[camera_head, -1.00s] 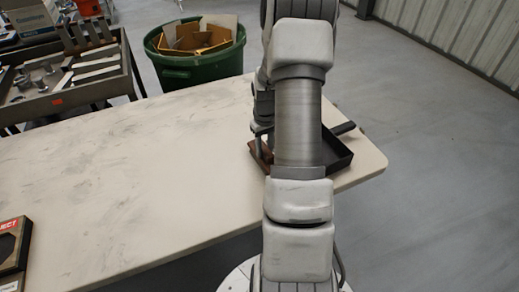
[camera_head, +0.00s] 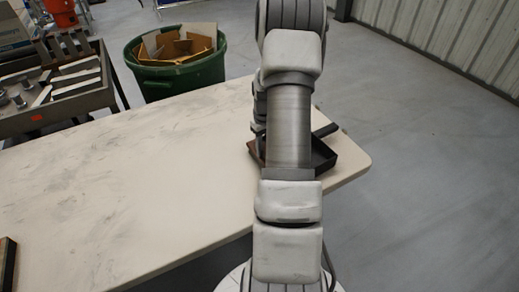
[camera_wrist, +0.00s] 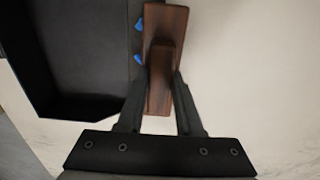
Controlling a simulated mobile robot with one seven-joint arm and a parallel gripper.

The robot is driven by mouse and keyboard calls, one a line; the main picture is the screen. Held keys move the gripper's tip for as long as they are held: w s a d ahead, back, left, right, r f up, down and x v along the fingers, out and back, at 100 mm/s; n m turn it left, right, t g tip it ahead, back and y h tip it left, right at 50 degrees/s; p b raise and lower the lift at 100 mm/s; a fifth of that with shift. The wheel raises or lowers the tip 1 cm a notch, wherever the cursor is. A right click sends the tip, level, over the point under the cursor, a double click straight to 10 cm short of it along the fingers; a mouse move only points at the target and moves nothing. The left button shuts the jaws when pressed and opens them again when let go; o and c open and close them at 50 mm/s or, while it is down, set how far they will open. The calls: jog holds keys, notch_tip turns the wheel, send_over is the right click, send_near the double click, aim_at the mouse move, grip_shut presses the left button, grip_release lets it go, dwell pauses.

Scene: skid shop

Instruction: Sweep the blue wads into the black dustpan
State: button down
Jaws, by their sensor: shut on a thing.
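In the wrist view my gripper (camera_wrist: 160,88) is shut on a brown wooden brush (camera_wrist: 166,22). The black dustpan (camera_wrist: 85,45) lies left of the brush, its lip close beside the brush. Two small blue wads, an upper one (camera_wrist: 139,24) and a lower one (camera_wrist: 138,59), are between the brush and the pan's dark floor, at the lip. I cannot tell how far onto the lip they are. In the head view the dustpan (camera_head: 323,156) sits near the table's right end, partly hidden by my arm. The brush (camera_head: 253,148) shows just left of my arm.
The pale table (camera_head: 150,170) is largely clear to the left. A green bin (camera_head: 180,75) with cardboard stands behind it. A cart of metal parts (camera_head: 60,100) is at the back left. A dark box (camera_head: 6,262) shows at the left edge.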

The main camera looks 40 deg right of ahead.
jog(key=shift+s+d+r+p, duration=0.1)
jog(key=shift+s+d, duration=0.1)
jog(key=shift+d, duration=0.75)
jog(key=shift+s+d+r+p, duration=0.1)
jog(key=shift+s+d+p, duration=0.1)
jog(key=shift+d, duration=0.7)
jog(key=shift+s+d+r+p, duration=0.1)
jog(key=shift+s+d, duration=0.1)
jog(key=shift+d, duration=0.75)
notch_tip(320, 180, up, 9)
jog(key=p, duration=0.5)
jog(key=shift+p, duration=0.3)
jog(key=shift+w+a, duration=0.1)
jog(key=shift+a, duration=0.05)
jog(key=w+a+n, duration=0.1)
jog(key=w+a, duration=0.3)
jog(key=a, duration=0.6)
jog(key=w+a, duration=0.4)
jog(key=a, duration=0.7)
jog(key=s+a+r+n, duration=0.1)
jog(key=s+a, duration=0.1)
jog(key=a, duration=1.6)
jog(key=shift+s+r, duration=0.15)
jog(key=shift+r, duration=0.1)
